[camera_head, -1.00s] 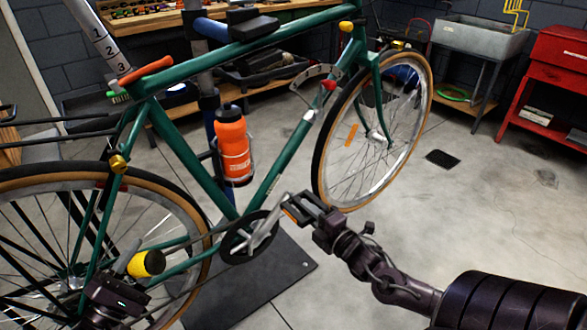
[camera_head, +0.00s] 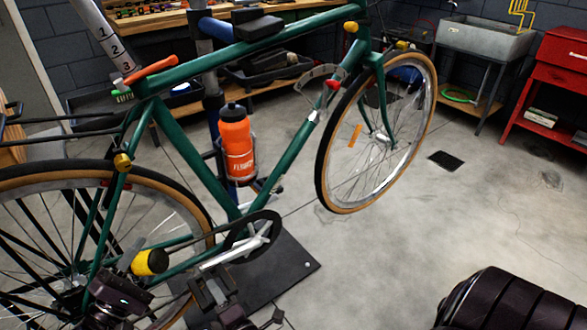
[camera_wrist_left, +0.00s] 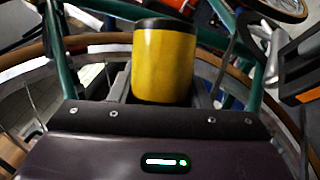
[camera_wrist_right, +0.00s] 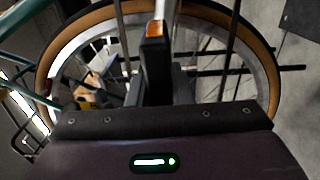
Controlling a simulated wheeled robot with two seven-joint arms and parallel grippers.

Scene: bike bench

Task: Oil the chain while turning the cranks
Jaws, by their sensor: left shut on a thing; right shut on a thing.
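The green bike's chain (camera_head: 180,243) runs between the chainring (camera_head: 236,243) and the rear wheel. My left gripper (camera_head: 132,278) is shut on a yellow oil bottle (camera_head: 150,262) with a dark cap, tilted beside the rear wheel near the chain. The bottle also fills the middle of the left wrist view (camera_wrist_left: 163,62). I cannot tell whether oil comes out. My right gripper (camera_head: 208,290) is shut on the black pedal, whose orange-tipped end shows in the right wrist view (camera_wrist_right: 154,55). The silver crank arm (camera_head: 232,254) points down and left; the pedal is partly hidden.
A blue repair stand post (camera_head: 213,100) rises behind the frame from a dark floor plate (camera_head: 285,265). An orange water bottle (camera_head: 235,145) sits on the frame. The spoked rear wheel (camera_head: 40,168) is close to both grippers.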

